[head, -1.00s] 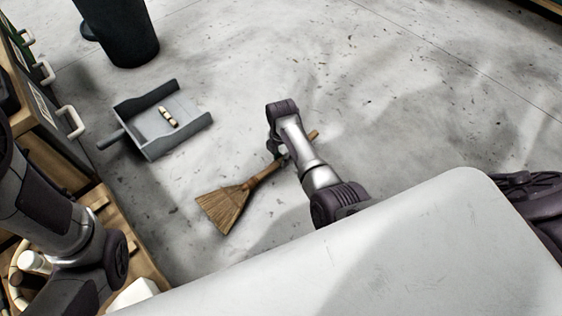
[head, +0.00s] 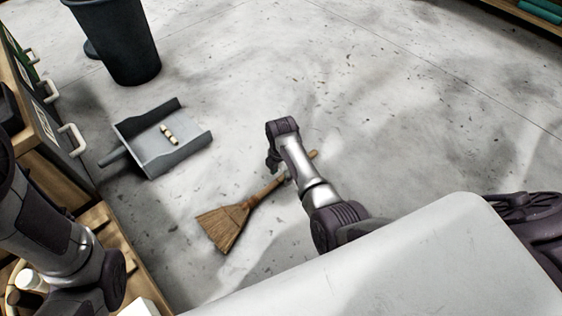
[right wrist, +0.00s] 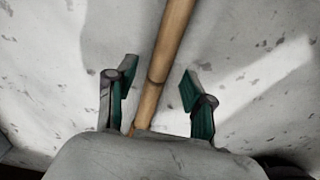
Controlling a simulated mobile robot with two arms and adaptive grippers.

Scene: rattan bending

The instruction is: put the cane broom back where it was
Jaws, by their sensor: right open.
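The cane broom (head: 224,226) lies on the concrete floor, its bristles fanned toward the lower left and its handle running up to the right. My right gripper (head: 276,164) is at the handle, and my right arm hides part of it in the head view. In the right wrist view, the open right gripper (right wrist: 157,78) has one finger on each side of the handle (right wrist: 174,40), with gaps visible between the fingers and the cane. My left arm shows at the lower left of the head view, but its gripper is out of the picture.
A grey dustpan (head: 188,149) with a few small pale pieces (head: 168,134) lies left of the broom. A dark bin (head: 118,45) stands behind it. A wooden cabinet with white handles (head: 72,140) lines the left side. Floor to the right is clear.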

